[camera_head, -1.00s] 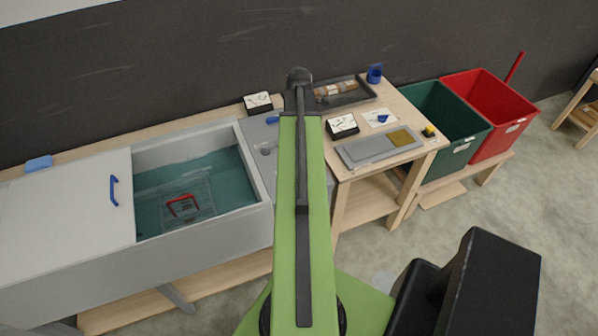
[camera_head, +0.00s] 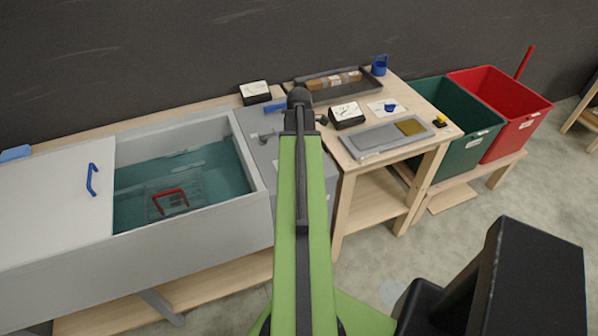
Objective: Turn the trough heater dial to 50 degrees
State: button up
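The trough (camera_head: 258,205) is a long grey tank with blue-green water at left. A grey box (camera_head: 262,152) adjoins its right end, with a small grey knob-like part (camera_head: 267,136) and a blue piece (camera_head: 275,107) on top. I cannot read any dial marking or setting. My green arm reaches up over this box and hides part of its top. The dark end of my arm, with my gripper (camera_head: 308,112), is above the box's right part. The fingers are too small and hidden to tell whether they are open or shut.
A grey lid (camera_head: 50,215) with a blue handle covers the trough's left part. A red-handled basket (camera_head: 170,200) sits in the water. The wooden table (camera_head: 350,165) at right holds a dark tray (camera_head: 318,98), black boxes and a grey board. Green (camera_head: 447,150) and red (camera_head: 528,140) bins stand beyond.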

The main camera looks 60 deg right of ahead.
jog(key=shift+f, duration=0.5)
jog(key=shift+r, duration=0.1)
jog(key=shift+c, duration=0.2)
grip_shut()
